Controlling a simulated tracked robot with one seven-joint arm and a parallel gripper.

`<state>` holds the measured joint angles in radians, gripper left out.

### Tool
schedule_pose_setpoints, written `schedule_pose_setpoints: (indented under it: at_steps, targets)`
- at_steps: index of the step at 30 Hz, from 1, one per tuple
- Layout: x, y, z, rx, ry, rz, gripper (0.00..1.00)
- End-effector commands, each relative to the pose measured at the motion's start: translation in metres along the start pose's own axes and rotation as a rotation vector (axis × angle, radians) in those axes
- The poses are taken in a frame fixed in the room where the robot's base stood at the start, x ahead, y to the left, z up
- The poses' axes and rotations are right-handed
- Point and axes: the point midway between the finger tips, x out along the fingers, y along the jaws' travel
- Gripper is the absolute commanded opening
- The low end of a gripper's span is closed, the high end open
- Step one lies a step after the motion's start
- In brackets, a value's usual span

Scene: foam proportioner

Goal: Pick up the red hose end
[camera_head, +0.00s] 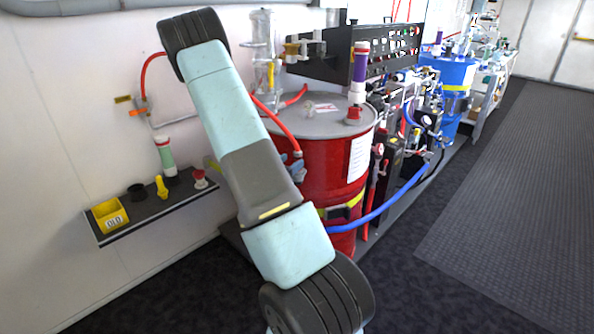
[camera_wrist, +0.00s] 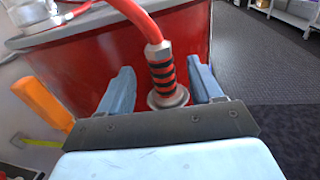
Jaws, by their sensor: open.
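The red hose (camera_head: 277,120) comes down in front of the red drum (camera_head: 322,185). In the wrist view the red hose end (camera_wrist: 161,73) has a metal collar, a black-and-red ribbed grip and a round metal flange at the bottom. My gripper (camera_wrist: 159,65) is open, with one blue finger on each side of the ribbed grip. A gap shows between each finger and the hose end, so it is not clamped. In the head view my gripper (camera_head: 297,167) shows only partly beside the drum, and my arm hides much of it.
A wall shelf (camera_head: 155,213) at the left holds a yellow bin (camera_head: 108,215) and small fittings. An orange handle (camera_wrist: 42,103) is left of my gripper in the wrist view. A blue drum (camera_head: 447,80) and equipment stand behind. The floor at the right (camera_head: 510,200) is clear.

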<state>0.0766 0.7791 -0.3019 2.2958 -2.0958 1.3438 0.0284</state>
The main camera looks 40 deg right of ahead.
Motion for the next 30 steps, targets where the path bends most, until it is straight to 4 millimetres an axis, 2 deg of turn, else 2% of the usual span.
schedule_pose_setpoints:
  at_steps: [12,20,30]
  targets:
    - [0.047,-0.001,0.004,0.002,-0.001,-0.002,0.65]
    - [0.051,-0.001,0.004,0.001,-0.001,-0.001,0.65]
    - [0.051,-0.001,0.004,0.001,-0.001,-0.002,0.33]
